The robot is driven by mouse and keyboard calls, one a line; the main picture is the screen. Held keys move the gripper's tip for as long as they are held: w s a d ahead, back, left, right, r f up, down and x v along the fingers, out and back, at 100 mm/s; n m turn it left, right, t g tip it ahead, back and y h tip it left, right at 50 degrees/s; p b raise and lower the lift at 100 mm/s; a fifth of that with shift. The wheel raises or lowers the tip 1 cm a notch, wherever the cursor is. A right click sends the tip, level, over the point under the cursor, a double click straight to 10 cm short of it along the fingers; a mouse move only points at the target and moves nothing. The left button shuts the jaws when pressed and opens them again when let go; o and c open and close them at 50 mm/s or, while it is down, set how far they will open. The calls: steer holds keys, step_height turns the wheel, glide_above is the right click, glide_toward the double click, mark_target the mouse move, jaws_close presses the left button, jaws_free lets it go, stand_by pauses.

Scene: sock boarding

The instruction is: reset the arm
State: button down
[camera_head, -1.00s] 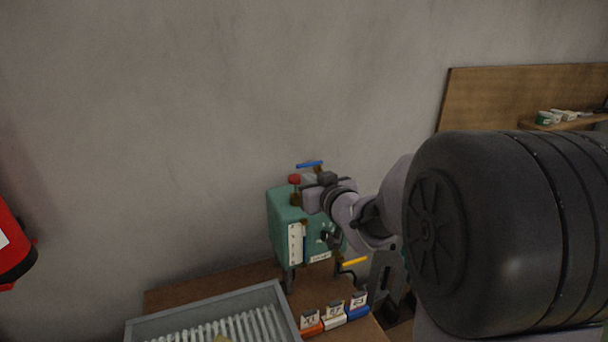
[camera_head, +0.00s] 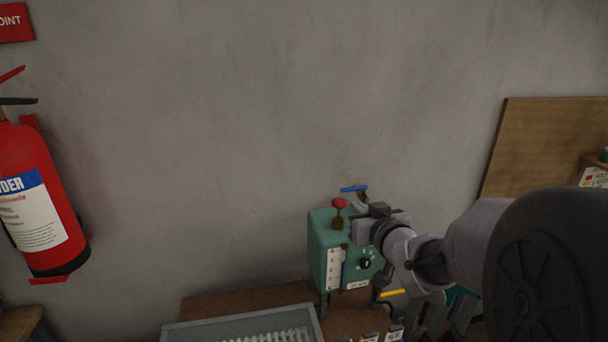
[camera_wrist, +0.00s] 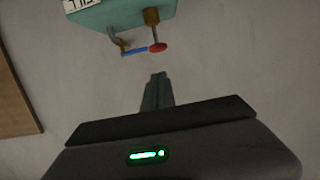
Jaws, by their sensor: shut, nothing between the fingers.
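My gripper (camera_wrist: 157,80) is shut and empty; its closed fingers point up the wrist view with bare wall around them. In the head view my gripper (camera_head: 364,224) appears in front of the upper right of a green box (camera_head: 325,236), hiding part of it; whether it touches cannot be told. The box has a red knob (camera_head: 339,203) and a blue-handled valve (camera_head: 354,188) on top. In the wrist view the red knob (camera_wrist: 158,47) and blue handle (camera_wrist: 134,51) show upside down, apart from the fingertips.
The box stands on a brown table (camera_head: 215,303) against a grey wall. A grey tray (camera_head: 185,331) lies at the front. A yellow handle (camera_head: 393,292) sticks out low. A fire extinguisher (camera_head: 38,215) hangs left, a wooden board (camera_head: 535,140) right.

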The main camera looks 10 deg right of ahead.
steer(key=s+a+f+m+g+b, duration=0.1)
steer(key=s+a, duration=0.4)
steer(key=s, duration=0.5)
steer(key=s+a+f+m+g+y+b, duration=0.1)
steer(key=s+a+f+g+b, duration=0.2)
steer(key=s, duration=0.7)
steer(key=s+a+f+m+g+y+b, duration=0.1)
steer(key=s+a+f+m+g+b, duration=0.1)
steer(key=s+a+f+g, duration=0.3)
steer(key=s+a+f, duration=0.1)
steer(key=s+a, duration=0.2)
steer(key=s, duration=0.2)
steer(key=shift+s, duration=0.25)
steer(key=shift+w+d, duration=0.1)
steer(key=shift+d, duration=0.05)
